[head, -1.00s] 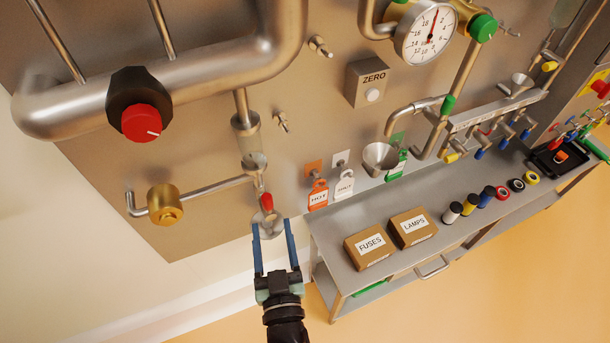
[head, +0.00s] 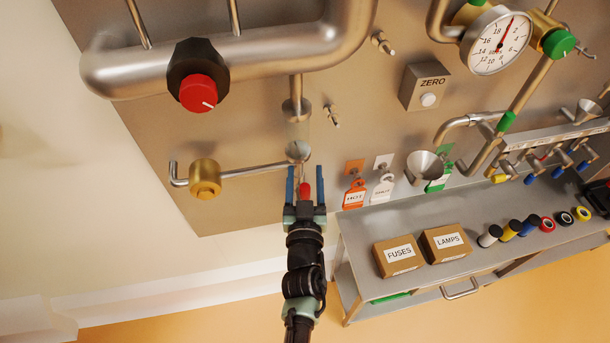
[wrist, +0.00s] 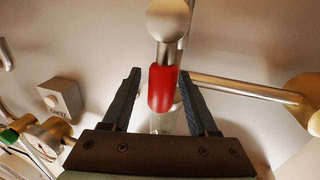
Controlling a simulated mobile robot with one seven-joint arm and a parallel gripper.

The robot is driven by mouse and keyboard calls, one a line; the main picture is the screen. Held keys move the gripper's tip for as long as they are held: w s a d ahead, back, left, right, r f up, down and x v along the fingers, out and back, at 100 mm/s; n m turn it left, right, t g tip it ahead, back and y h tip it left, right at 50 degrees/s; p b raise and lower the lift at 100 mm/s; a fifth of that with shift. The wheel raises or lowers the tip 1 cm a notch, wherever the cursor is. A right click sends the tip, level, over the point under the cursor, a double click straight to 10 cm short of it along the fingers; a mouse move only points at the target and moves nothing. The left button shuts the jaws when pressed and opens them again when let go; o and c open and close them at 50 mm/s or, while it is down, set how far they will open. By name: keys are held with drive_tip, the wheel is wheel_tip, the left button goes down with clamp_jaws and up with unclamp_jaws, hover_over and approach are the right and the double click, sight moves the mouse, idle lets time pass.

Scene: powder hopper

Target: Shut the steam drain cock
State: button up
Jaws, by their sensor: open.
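The drain cock has a red-sleeved lever (head: 305,190) that hangs at the lower end of a vertical steel pipe with a sight glass. In the wrist view the red sleeve (wrist: 162,88) lies between the two blue fingers, with a gap on each side. My gripper (head: 305,178) is open around the lever and not closed on it. A steel ball end (wrist: 169,18) shows beyond the sleeve in the wrist view. The cock's body is partly hidden behind my gripper in the head view.
A brass steam trap (head: 204,178) sits left on a side pipe. Orange and white tags (head: 355,192) hang to the right. A metal funnel (head: 424,167) is farther right, above a bench (head: 350,232) with boxes. A large red-capped valve (head: 198,92) is upper left.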

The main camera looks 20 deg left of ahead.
drive_tip(key=shift+w+a, duration=0.1)
drive_tip(key=shift+w, duration=0.1)
clamp_jaws()
idle(1.4)
